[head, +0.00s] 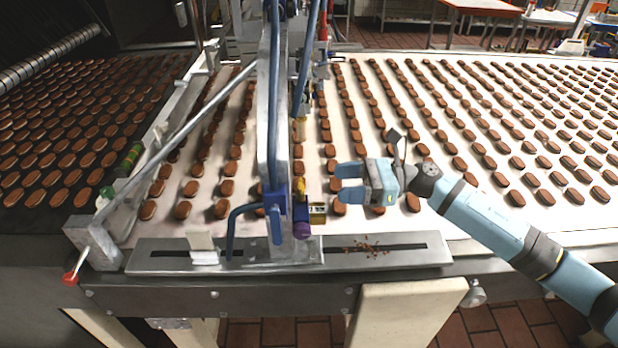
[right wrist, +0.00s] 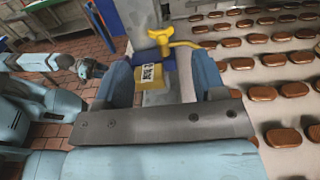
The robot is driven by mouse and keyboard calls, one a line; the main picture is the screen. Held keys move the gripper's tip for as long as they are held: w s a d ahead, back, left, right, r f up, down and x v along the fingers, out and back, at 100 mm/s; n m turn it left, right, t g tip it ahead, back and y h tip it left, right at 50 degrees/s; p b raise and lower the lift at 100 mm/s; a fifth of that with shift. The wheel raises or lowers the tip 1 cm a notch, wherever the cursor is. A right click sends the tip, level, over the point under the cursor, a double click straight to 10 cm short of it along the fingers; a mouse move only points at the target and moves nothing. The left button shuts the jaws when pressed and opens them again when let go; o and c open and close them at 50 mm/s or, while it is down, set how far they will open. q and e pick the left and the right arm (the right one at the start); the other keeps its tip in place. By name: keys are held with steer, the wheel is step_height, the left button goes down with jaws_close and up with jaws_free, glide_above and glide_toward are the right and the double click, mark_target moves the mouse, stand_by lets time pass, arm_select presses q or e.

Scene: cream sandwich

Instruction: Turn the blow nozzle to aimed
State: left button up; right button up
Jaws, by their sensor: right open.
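My right gripper (head: 345,183) reaches in from the right over the belt, its two blue fingers apart and pointing left at the blow fixture. Nothing is between the fingertips in the head view. The fixture has a blue clamp block (head: 277,205), a purple knob (head: 301,230), a yellow label (head: 317,211) and a bent blue pipe (head: 238,222). I cannot tell which part is the nozzle. In the right wrist view, a yellow handle (right wrist: 166,40) and the yellow label (right wrist: 148,74) show beyond and between the open fingers (right wrist: 163,78). My left gripper is not seen.
Rows of brown sandwich biscuits (head: 516,199) cover the pale belt. A slotted metal rail (head: 290,255) runs along the front edge, with a cream block (head: 201,246) and crumbs (head: 367,248) on it. A grey post (head: 270,100) stands over the belt. A red-tipped lever (head: 72,276) is at left.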

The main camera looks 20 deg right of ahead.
mark_target(300, 185)
steer(key=p+x, duration=0.1)
steer(key=x, duration=0.6)
steer(key=shift+a+p, duration=0.35)
steer(key=shift+p, duration=0.05)
steer(key=shift+w+f, duration=0.1)
steer(key=shift+w, duration=0.05)
